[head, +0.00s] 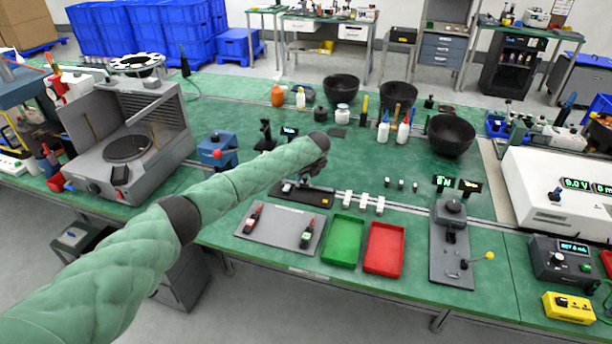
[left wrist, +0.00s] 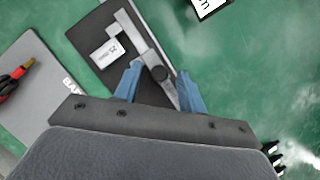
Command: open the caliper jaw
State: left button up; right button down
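The caliper (left wrist: 137,37) is a silver tool with a dark round knob, lying on a dark base plate in the left wrist view. In the head view the dark base plate (head: 291,192) shows, but the caliper on it is largely hidden by my gripper. My left gripper (left wrist: 160,69) has its two blue fingers apart, one on each side of the caliper near the knob; I cannot tell whether they touch it. It also shows in the head view (head: 316,167), above the plate. A white block (left wrist: 107,52) marked 25 lies by the caliper's jaw. My right gripper is not in view.
A grey mat (head: 280,228) with two probe-like tools, a green tray (head: 343,240) and a red tray (head: 384,249) lie in front of the plate. Several white blocks stand right of it. A small display (left wrist: 209,4) is beyond it. Green bench behind is partly clear.

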pick_arm(q)
jog(key=shift+r, duration=0.1)
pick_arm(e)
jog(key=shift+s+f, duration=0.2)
pick_arm(q)
jog(key=shift+s+d+r+b, duration=0.1)
jog(key=shift+s+r+b, duration=0.05)
jog(key=shift+r+b, duration=0.15)
jog(key=b+v, duration=0.2)
jog(key=v, duration=0.5)
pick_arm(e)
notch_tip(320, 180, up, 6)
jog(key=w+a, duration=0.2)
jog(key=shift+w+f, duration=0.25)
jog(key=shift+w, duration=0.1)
pick_arm(q)
jog(key=shift+f, duration=0.15)
